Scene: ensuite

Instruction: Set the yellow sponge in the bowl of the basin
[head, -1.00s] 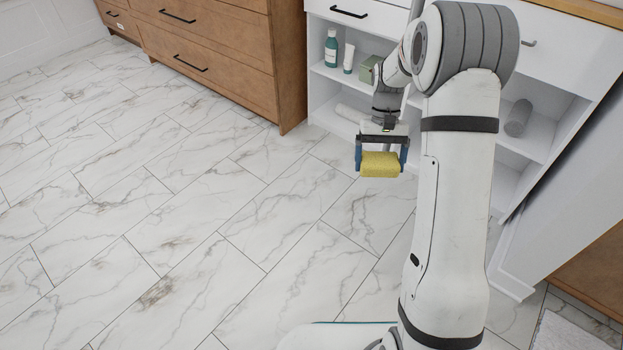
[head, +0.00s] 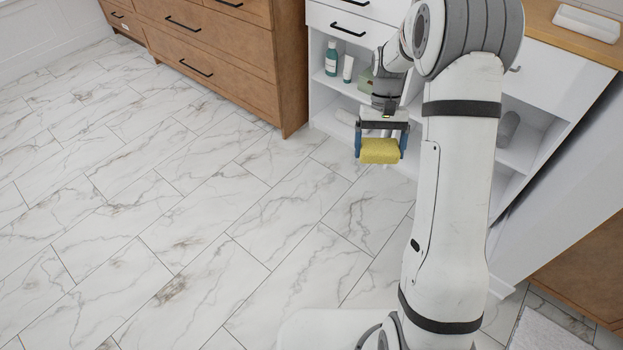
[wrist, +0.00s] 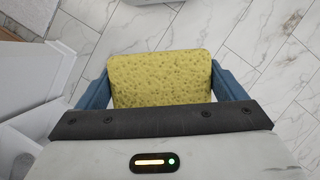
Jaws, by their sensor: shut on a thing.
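The yellow sponge (head: 380,151) is held between the two blue fingers of my gripper (head: 381,146) in the head view, in the air above the marble floor and in front of the white cabinet. In the wrist view the sponge (wrist: 160,78) fills the gap between the fingers of my gripper (wrist: 160,85). My gripper is shut on it. The basin and its bowl are in neither view.
A white cabinet (head: 345,20) with open shelves stands behind my arm; a green bottle (head: 331,58) and a white tube (head: 348,69) stand on a shelf. A white tray (head: 586,23) lies on its wooden top. A brown drawer unit (head: 225,50) stands left. The floor (head: 180,220) is clear.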

